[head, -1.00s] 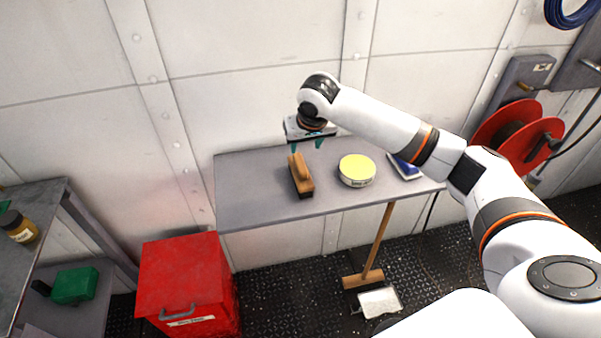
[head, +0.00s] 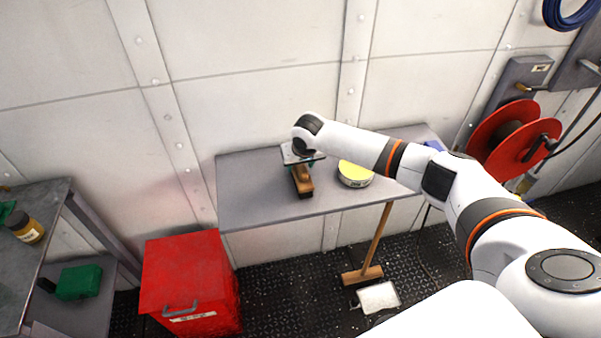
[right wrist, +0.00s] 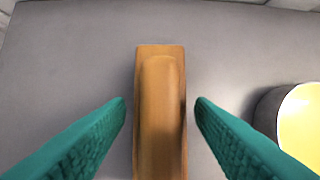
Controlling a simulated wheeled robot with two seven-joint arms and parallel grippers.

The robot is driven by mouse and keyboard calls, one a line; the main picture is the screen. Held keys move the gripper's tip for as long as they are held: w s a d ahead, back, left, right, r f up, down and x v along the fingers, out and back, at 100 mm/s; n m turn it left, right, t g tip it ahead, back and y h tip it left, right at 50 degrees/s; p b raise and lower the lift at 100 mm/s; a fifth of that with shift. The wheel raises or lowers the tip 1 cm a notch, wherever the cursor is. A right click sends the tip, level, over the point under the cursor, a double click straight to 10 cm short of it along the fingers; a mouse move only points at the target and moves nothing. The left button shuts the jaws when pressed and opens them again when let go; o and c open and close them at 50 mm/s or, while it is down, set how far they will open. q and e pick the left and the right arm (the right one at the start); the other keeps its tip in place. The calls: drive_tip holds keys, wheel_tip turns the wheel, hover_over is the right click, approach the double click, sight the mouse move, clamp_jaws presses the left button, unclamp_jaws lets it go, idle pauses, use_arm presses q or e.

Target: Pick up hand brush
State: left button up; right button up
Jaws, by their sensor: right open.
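The hand brush (head: 303,184) lies on the grey table, with a wooden handle and dark bristles below. Its wooden top also shows in the right wrist view (right wrist: 160,110), upright in the middle of the picture. My right gripper (head: 302,166) is just above the brush and hides its far part in the head view. In the right wrist view its two green fingers (right wrist: 160,103) are open, one on each side of the handle, with a visible gap on both sides. My left gripper is not in view.
A round yellow-topped tin (head: 355,174) stands right of the brush on the grey table (head: 245,195); my right forearm passes over the table's right part. A red box (head: 185,275) stands on the floor in front. A broom (head: 378,240) leans at the table's front edge.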

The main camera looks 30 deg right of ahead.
drive_tip(key=shift+f, duration=0.25)
idle(0.6)
drive_tip(key=c, duration=0.8)
